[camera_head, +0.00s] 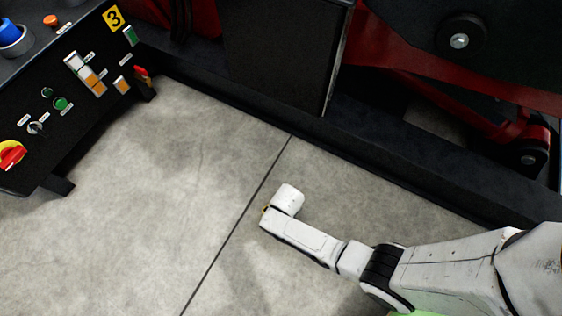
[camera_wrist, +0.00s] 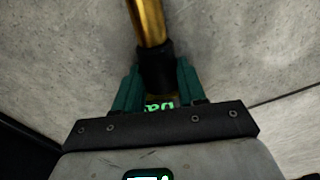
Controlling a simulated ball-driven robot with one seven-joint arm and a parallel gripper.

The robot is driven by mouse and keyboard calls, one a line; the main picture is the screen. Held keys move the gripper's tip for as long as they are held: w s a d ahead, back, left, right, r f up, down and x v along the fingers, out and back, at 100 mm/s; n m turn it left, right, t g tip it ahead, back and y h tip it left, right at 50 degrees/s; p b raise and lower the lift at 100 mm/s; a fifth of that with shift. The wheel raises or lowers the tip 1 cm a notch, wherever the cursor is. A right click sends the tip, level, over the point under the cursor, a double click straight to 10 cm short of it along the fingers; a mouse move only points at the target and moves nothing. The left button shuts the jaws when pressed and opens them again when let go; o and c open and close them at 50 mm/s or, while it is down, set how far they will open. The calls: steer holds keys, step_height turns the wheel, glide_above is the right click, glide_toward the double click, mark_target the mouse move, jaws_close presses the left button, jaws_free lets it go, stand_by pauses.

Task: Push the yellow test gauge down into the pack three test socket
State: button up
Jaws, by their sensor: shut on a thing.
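My gripper (camera_wrist: 156,98) shows in the wrist view, with its two green fingers shut on the black grip of the yellow test gauge (camera_wrist: 148,22). The gauge's shaft is a shiny gold-yellow rod that runs up out of the top of the picture, so its far end is not visible. Grey floor lies behind it. In the head view my white arm reaches in from the right over the floor, and the gripper is hidden beneath the wrist. I cannot make out the pack three test socket in either view.
A black control panel (camera_head: 62,128) with buttons, a red knob and a yellow "3" sign stands at the upper left. A dark box (camera_head: 280,50) and red machine frame (camera_head: 450,80) stand at the back behind a low black rail (camera_head: 400,172). The concrete floor (camera_head: 170,180) between is clear.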

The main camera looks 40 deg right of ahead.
jaws_close()
steer(key=shift+r, duration=0.1)
